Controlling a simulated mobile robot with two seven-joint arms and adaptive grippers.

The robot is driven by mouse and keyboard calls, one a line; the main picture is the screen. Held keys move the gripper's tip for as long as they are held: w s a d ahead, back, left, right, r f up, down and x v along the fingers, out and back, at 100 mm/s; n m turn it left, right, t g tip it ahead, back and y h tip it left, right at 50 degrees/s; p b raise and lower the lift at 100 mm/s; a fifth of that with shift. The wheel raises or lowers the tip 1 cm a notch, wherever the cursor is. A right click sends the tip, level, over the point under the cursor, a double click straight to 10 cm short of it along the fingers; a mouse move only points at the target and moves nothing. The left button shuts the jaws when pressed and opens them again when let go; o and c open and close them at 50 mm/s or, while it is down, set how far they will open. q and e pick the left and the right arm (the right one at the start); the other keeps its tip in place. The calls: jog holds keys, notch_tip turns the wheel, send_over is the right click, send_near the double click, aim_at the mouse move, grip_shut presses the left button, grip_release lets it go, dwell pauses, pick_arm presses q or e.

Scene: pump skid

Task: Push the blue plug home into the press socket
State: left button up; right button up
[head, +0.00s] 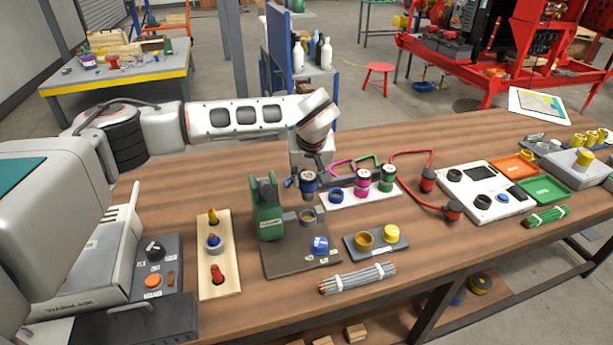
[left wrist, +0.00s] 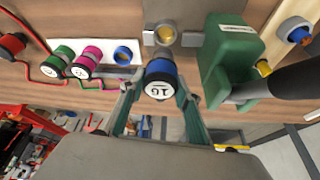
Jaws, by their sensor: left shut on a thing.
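The blue plug (head: 308,183) has a dark body, a blue band and a pale marked end. My left gripper (head: 298,180) is shut on it beside the green press (head: 269,212). In the left wrist view the plug (left wrist: 160,80) sits between the two fingertips (left wrist: 160,92). The press socket (head: 307,216) is a grey block with a brass-coloured round opening, right of the press column. In the head view the plug is above and behind the socket; in the left wrist view the socket (left wrist: 165,35) shows apart from it. The right gripper is not in view.
A white rack (head: 338,202) behind the socket has an empty blue-ringed hole, a magenta plug (head: 362,182) and a green plug (head: 387,178). A blue piece (head: 320,245) is on the press base. A grey block (head: 376,246) with yellow parts and a cable bundle (head: 357,279) lie in front.

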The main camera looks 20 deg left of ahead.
aim_at(308, 194)
pick_arm(q)
jog(key=shift+f+b, duration=0.7)
jog(key=shift+f, duration=0.15)
notch_tip(308, 194, down, 2)
jog(key=shift+f+b, duration=0.2)
jog(key=shift+b, duration=0.8)
jog(key=shift+f+b, duration=0.6)
jog(key=shift+f, duration=0.15)
jog(key=shift+w+r, duration=0.1)
jog(key=shift+r, duration=0.05)
jog(key=shift+p, duration=0.8)
jog(key=shift+f+b, duration=0.5)
jog(key=shift+f, duration=1.25)
jog(key=o, duration=1.3)
